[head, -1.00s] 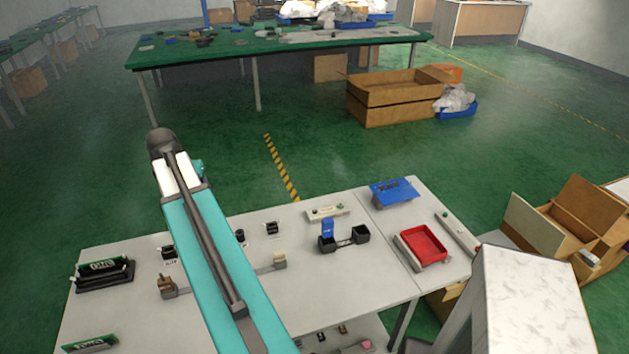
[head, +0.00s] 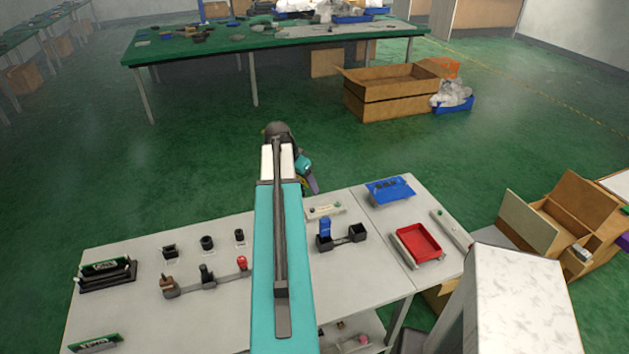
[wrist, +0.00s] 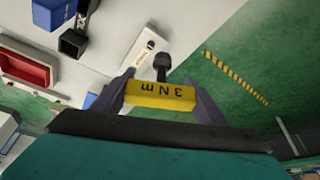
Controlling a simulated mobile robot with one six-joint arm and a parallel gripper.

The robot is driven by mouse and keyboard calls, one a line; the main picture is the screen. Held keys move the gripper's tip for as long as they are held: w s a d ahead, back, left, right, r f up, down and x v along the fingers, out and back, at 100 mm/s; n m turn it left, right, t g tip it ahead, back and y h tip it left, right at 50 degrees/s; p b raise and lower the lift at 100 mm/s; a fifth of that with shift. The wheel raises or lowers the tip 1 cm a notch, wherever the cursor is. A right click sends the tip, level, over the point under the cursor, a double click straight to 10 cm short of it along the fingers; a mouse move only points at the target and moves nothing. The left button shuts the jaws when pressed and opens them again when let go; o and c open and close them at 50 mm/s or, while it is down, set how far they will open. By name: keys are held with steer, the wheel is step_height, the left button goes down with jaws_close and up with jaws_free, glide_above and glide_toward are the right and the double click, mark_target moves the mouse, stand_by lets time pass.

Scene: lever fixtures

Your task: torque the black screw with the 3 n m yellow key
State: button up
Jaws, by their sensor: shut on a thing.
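My gripper (wrist: 163,95) is shut on the yellow key (wrist: 160,96), which is marked "3 N m", in the wrist view. A dark shaft (wrist: 161,66) extends from the key, away from the gripper. In the head view my gripper (head: 309,180) is just beyond the table's far edge, partly hidden by my arm. A white block (head: 324,211) with a label and small dark spots lies near that edge. It also shows in the wrist view (wrist: 143,52), beside the key's shaft in the picture. I cannot tell for sure which dark spot is the black screw.
On the white table (head: 222,290) are a black holder with a blue block (head: 325,232), a red tray (head: 417,243), a blue bin (head: 388,190) and a lever fixture (head: 206,280). A white strip (head: 452,230) lies at the right.

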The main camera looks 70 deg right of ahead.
steer(key=s, duration=0.1)
steer(key=s+d+m, duration=0.1)
steer(key=s, duration=0.1)
steer(key=shift+s+d+f, duration=0.15)
steer(key=shift+s, duration=0.1)
steer(key=shift+f, duration=0.15)
steer(key=shift+f+b, duration=1.7)
steer(key=shift+f, duration=0.85)
steer(key=o, duration=0.9)
steer(key=c, duration=0.9)
